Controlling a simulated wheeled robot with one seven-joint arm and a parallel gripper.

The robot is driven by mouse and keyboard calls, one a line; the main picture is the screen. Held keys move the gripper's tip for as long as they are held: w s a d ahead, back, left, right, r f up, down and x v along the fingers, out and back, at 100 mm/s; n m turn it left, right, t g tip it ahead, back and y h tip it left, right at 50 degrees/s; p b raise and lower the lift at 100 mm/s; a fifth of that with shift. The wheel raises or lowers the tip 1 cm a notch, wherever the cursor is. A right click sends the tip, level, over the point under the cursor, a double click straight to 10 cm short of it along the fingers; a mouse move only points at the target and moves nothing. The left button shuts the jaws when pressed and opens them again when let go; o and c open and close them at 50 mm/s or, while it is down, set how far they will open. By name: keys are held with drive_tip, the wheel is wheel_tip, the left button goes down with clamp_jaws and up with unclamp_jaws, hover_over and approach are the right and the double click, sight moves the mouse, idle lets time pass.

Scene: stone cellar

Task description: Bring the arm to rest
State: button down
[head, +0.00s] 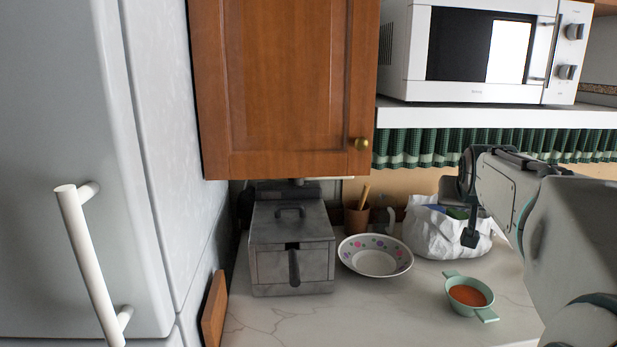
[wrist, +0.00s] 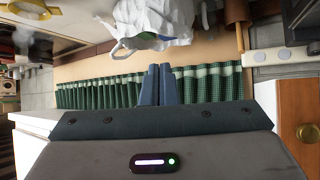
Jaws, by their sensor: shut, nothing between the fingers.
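My arm comes in from the right in the head view. My gripper (head: 471,238) hangs at its end, in front of the white crumpled bag (head: 425,232) on the counter. In the wrist view my gripper (wrist: 158,72) shows two dark fingers side by side, pressed together with nothing between them. The white bag (wrist: 150,22) also shows there, beyond the fingertips. I cannot tell from these views whether the gripper touches the bag.
A green bowl of orange-red contents (head: 467,295), a patterned plate (head: 375,255) and a metal fryer (head: 291,262) stand on the marble counter (head: 375,318). A shelf with a microwave (head: 480,50) and green curtain (head: 425,147) is above. A wooden cabinet (head: 280,85) and fridge (head: 60,130) are left.

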drive_tip(key=s+a+f+n+g+y, duration=0.2)
drive_tip(key=s+a+f+g, duration=0.1)
drive_tip(key=s+a+f, duration=0.6)
drive_tip(key=s+a+f+n+g+y, duration=0.2)
drive_tip(key=s+a+f+g, duration=0.2)
drive_tip(key=s+a+f, duration=0.5)
drive_tip(key=s+f, duration=0.2)
drive_tip(key=s, duration=0.4)
drive_tip(key=shift+s+f, duration=0.15)
drive_tip(key=shift+a, duration=0.1)
